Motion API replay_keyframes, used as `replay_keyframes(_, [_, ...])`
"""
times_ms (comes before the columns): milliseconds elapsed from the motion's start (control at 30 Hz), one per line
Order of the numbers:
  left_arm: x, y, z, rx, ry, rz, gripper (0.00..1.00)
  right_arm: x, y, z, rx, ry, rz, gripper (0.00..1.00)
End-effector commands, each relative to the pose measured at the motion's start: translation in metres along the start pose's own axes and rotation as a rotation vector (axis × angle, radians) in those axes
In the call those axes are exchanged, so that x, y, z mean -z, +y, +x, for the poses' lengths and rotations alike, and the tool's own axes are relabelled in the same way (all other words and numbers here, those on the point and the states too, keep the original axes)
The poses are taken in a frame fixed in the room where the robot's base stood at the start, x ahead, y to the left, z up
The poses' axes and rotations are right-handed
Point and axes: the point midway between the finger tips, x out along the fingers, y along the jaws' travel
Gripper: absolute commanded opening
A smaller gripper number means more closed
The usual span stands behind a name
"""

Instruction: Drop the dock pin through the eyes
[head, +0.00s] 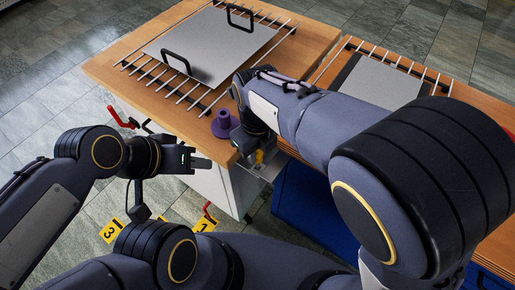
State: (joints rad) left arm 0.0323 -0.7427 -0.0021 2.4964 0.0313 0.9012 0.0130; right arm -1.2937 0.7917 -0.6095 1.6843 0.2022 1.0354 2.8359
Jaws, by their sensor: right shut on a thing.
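My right gripper (249,149) points down at the near edge of the left table, beside the gap between the two tables. It is shut on what looks like the dock pin (259,156), of which only a small yellow part shows. A grey metal bracket (265,172), apparently with the eyes, juts out just below it. The eyes are mostly hidden, so I cannot tell whether the pin is in them. My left gripper (197,161) is left of the table's near corner, over the floor; its jaw opening is unclear.
A purple flared holder (222,124) stands on the left wooden table (115,73) near its edge. A grey plate with black handles (212,45) lies on metal rods there. The right table (341,63) carries another plate. Red levers (122,118) and yellow number markers (111,231) are below.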

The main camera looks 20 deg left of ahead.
Motion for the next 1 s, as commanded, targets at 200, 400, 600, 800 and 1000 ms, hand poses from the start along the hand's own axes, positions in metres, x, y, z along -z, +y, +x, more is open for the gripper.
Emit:
replay_keyframes(200, [0.0029, 0.0026, -0.0057, 0.0, 0.0, 0.0, 0.36, 0.0002, 0.0, -0.0014, 0.0, 0.001, 0.0, 0.01])
replay_keyframes(400, [0.0028, 0.0025, -0.0056, 0.0, 0.0, 0.0, 0.36, 0.0001, 0.0, 0.0, 0.0, 0.001, 0.0, 0.01])
replay_keyframes(600, [0.0028, 0.0025, -0.0055, 0.0, 0.0, 0.0, 0.36, 0.0001, 0.0, 0.0, 0.0, 0.001, 0.0, 0.01])
replay_keyframes(800, [0.0032, 0.0029, -0.0063, 0.0, 0.0, 0.0, 0.36, 0.0001, 0.0, -0.0005, 0.0, 0.001, 0.0, 0.01])
replay_keyframes(1000, [0.0054, 0.0049, -0.0107, 0.0, 0.0, 0.0, 0.36, 0.0, -0.0001, -0.0013, 0.0, 0.001, 0.0, 0.01])
